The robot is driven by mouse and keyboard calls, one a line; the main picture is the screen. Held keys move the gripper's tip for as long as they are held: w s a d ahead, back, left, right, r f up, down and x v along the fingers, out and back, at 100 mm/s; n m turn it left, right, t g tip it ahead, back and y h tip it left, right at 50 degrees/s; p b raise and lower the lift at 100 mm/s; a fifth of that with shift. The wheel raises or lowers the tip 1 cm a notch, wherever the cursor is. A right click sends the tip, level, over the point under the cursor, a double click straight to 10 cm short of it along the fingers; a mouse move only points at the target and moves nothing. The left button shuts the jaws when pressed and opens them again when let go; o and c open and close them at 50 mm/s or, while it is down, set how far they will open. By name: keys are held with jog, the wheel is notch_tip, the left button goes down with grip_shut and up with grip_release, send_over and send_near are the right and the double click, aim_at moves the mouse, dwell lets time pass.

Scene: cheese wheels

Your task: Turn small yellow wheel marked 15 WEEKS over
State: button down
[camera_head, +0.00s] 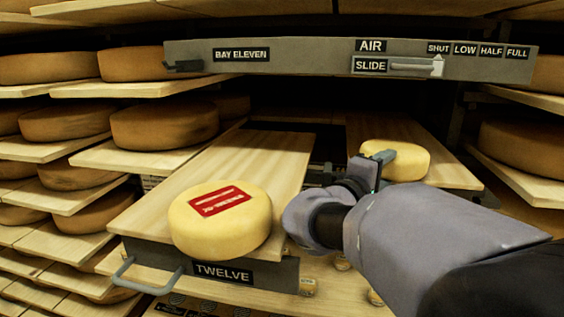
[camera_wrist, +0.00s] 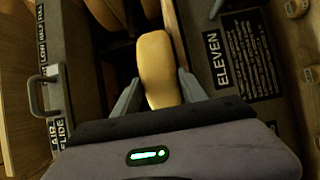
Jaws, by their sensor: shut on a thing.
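A small yellow wheel (camera_head: 408,163) is at the front end of the right-hand board in the head view, lying about flat. My gripper (camera_head: 376,168) reaches it from the front, with one finger over its top face. In the wrist view the wheel (camera_wrist: 155,60) shows edge-on between the two fingers of my gripper (camera_wrist: 159,84), which is shut on it across its thickness. No 15 WEEKS mark is readable on it. I cannot tell whether it touches the board (camera_head: 447,174).
A larger yellow wheel (camera_head: 215,238) with a red label lies on the left board above the TWELVE plate (camera_head: 225,273). A grey BAY ELEVEN rail (camera_head: 300,60) with an AIR SLIDE handle crosses above. Brown wheels (camera_head: 165,124) fill shelves at left. An ELEVEN plate (camera_wrist: 249,57) shows beside my gripper.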

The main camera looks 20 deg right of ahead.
jog(key=shift+w+f+b, duration=0.1)
jog(key=shift+b, duration=0.25)
dwell(0.3)
jog(key=c, duration=0.6)
grip_release()
jog(key=shift+o, duration=0.2)
